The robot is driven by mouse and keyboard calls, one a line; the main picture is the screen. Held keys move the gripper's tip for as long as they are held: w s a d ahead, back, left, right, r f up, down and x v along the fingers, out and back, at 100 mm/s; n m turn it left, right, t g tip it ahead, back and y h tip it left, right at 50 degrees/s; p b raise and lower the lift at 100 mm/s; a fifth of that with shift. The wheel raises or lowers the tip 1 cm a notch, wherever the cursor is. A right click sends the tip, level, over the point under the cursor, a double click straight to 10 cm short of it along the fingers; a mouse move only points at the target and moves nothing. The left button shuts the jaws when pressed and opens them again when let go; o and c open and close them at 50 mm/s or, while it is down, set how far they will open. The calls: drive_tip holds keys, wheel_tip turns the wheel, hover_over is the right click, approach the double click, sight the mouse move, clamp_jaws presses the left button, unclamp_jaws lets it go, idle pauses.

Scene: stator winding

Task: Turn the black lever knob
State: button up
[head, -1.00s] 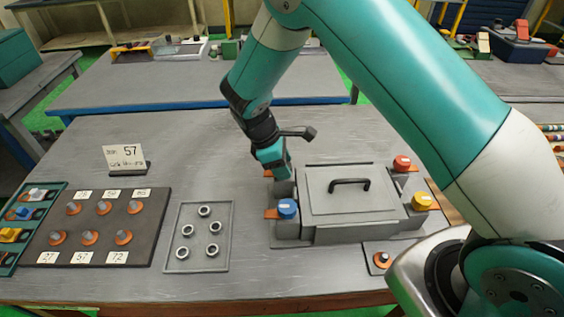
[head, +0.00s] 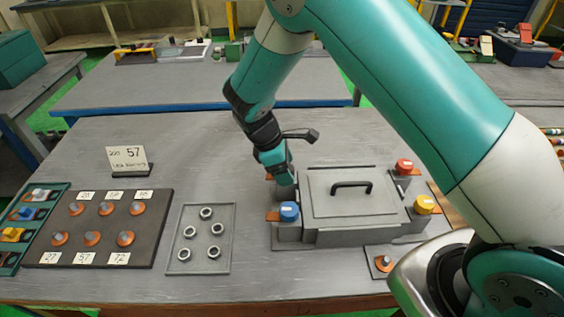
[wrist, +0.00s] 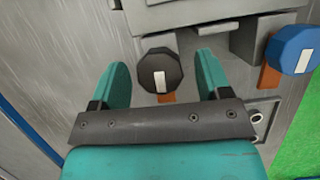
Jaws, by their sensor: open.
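The black lever knob (wrist: 160,72) has a white mark on its face, which points toward my gripper's palm in the wrist view. My gripper (wrist: 162,62) is open, with one teal finger on each side of the knob. A gap shows on both sides, so the fingers look apart from it. In the head view my gripper (head: 281,180) points down at the back left corner of the grey box (head: 345,232), and it hides the black knob there.
A blue knob (head: 289,211) is at the box's front left, also in the wrist view (wrist: 292,50). Red (head: 404,166) and yellow (head: 424,204) knobs are on its right. The lid has a black handle (head: 350,186). A ring tray (head: 178,262) lies left.

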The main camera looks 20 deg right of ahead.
drive_tip(key=b+v, duration=0.1)
drive_tip(key=v, duration=1.6)
drive_tip(key=shift+r+b, duration=0.2)
drive_tip(key=shift+b, duration=0.2)
drive_tip(key=s+d+r+m+t+y, duration=0.2)
drive_tip(key=s+d+r+m+y, duration=0.15)
drive_tip(key=s+r, duration=0.45)
drive_tip(key=s+a+m+y, duration=0.1)
drive_tip(key=s+m+y, duration=0.2)
drive_tip(key=s, duration=1.6)
drive_tip(key=shift+a+f+y+b, duration=0.3)
drive_tip(key=shift+a+y, duration=0.05)
drive_tip(key=shift+y, duration=0.7)
